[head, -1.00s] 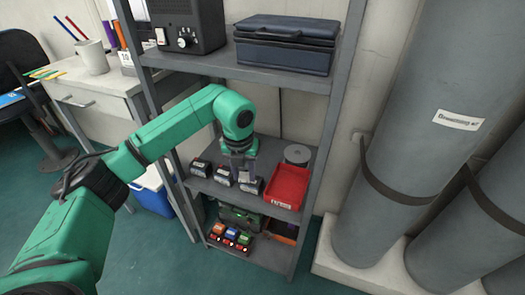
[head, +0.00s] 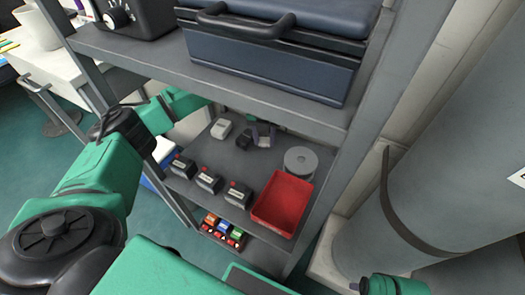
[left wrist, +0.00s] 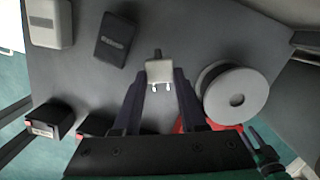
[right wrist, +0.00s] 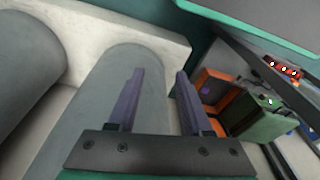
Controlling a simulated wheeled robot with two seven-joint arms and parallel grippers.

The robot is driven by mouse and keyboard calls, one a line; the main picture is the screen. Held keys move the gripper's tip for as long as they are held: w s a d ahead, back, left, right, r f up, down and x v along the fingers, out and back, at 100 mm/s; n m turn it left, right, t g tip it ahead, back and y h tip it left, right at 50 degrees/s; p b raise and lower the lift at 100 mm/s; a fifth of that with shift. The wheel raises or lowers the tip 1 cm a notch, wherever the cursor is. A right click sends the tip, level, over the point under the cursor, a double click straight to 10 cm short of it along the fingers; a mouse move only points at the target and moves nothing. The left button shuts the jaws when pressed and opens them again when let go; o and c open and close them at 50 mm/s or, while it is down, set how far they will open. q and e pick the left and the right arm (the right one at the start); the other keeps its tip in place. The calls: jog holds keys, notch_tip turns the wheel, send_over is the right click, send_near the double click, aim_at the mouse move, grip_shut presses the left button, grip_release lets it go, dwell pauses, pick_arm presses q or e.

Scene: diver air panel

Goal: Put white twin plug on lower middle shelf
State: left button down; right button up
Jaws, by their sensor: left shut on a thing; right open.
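The white twin plug (left wrist: 159,71), with two pale pins, is between the fingertips of my left gripper (left wrist: 160,80) in the left wrist view. The gripper is shut on it. In the head view my left gripper (head: 264,135) is over the back of the grey shelf (head: 225,162) below the blue case; the plug is not clear there. I cannot tell whether the plug touches the shelf. My right gripper (right wrist: 155,88) is open and empty, in front of a grey cylinder.
On that shelf are a white block (head: 221,128), a dark block (head: 243,140), several black boxes (head: 208,181), a grey spool (head: 300,160) and a red bin (head: 282,202). The upper shelf (head: 225,75) overhangs it. A large grey cylinder (head: 455,190) stands right.

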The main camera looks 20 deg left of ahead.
aim_at(264, 143)
pick_arm(q)
notch_tip(264, 143, down, 5)
jog(key=shift+r+b, duration=0.2)
jog(key=shift+b, duration=0.15)
pick_arm(e)
notch_tip(264, 143, up, 2)
jog(key=shift+a+r, duration=0.1)
jog(key=shift+a, duration=0.05)
pick_arm(q)
jog(key=shift+f, duration=0.1)
pick_arm(e)
jog(key=shift+r, duration=0.15)
pick_arm(q)
jog(key=shift+c, duration=2.3)
grip_release()
pick_arm(e)
jog(key=shift+r, duration=0.1)
